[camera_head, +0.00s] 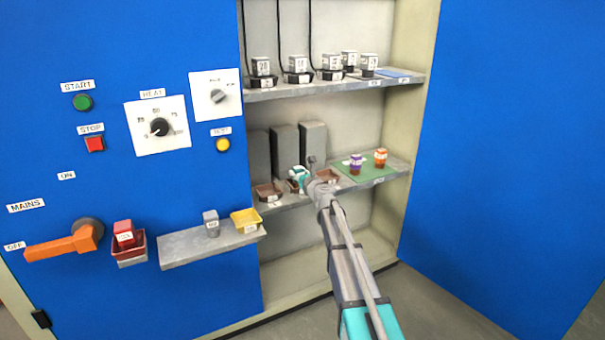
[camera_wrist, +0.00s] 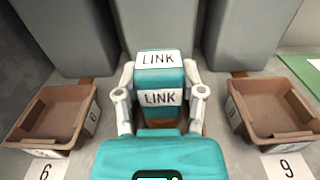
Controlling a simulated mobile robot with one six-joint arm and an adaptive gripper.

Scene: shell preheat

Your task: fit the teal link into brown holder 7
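The teal link (camera_wrist: 160,78), a block with white "LINK" labels on its top and side, stands between the two fingers of my gripper (camera_wrist: 161,95) in the wrist view. The fingers appear to press on both its sides. In the head view my gripper (camera_head: 298,176) is at the lower shelf, between two brown holders. The wrist view shows brown holder 6 (camera_wrist: 38,126) on the left and brown holder 9 (camera_wrist: 287,130) on the right, both empty. The space below the link is hidden by my gripper, so its seating and holder 7's label cannot be seen.
Grey blocks (camera_head: 314,136) stand behind the holders on the lower shelf. A green mat (camera_head: 379,176) at right carries a purple piece (camera_head: 356,164) and an orange piece (camera_head: 380,158). An upper shelf (camera_head: 330,86) with several grey pieces is above. Blue cabinet doors (camera_head: 500,150) flank the opening.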

